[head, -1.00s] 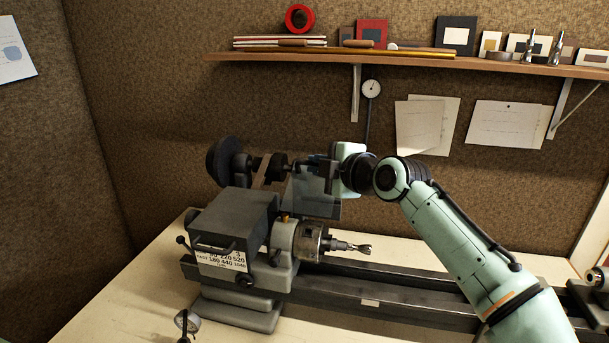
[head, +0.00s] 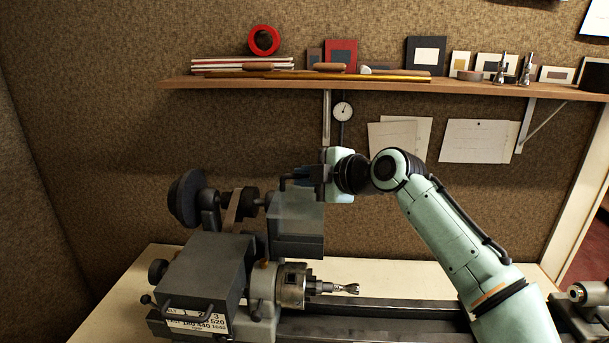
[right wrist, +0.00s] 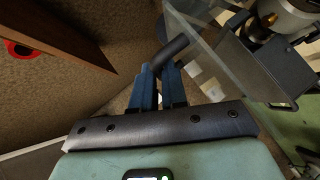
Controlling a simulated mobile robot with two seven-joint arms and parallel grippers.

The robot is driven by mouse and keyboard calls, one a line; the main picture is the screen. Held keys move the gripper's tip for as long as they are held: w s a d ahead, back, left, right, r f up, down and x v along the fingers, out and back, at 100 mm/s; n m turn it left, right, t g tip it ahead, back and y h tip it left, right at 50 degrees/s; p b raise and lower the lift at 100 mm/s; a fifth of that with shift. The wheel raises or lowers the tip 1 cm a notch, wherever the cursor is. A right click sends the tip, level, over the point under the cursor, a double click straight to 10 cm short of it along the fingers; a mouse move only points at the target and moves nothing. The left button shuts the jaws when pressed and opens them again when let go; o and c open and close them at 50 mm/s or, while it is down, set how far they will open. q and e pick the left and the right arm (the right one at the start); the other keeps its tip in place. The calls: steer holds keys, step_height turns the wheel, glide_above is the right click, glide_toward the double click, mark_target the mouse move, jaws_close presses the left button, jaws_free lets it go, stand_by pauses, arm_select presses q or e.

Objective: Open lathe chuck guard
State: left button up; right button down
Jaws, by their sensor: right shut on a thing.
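The chuck guard is a clear panel (head: 297,211) with a dark lower plate (head: 297,247). It stands raised, roughly upright, above and behind the lathe chuck (head: 291,286), which is uncovered with a tool pointing right. My right gripper (head: 305,176) is at the panel's top edge, shut on the guard's dark bar handle. In the right wrist view the blue fingers (right wrist: 157,88) close around this handle (right wrist: 171,52), with the clear panel (right wrist: 215,62) beside them. The chuck (right wrist: 292,18) shows at that view's top right. My left gripper is not in view.
The grey lathe headstock (head: 205,272) stands left of the chuck, and the bed (head: 390,308) runs right to the tailstock (head: 585,300). A wall shelf (head: 400,83) with small items and a hanging dial gauge (head: 343,111) are above and behind my right gripper.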

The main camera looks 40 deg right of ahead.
steer(key=shift+r, duration=0.25)
steer(key=c, duration=1.2)
jaws_free()
steer(key=shift+o, duration=0.2)
steer(key=shift+w+f, duration=0.1)
steer(key=shift+s+d, duration=0.1)
steer(key=shift+s, duration=0.4)
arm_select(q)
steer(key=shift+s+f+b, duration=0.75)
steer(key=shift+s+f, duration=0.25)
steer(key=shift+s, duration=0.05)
arm_select(e)
steer(key=v, duration=1.2)
steer(key=shift+s, duration=0.25)
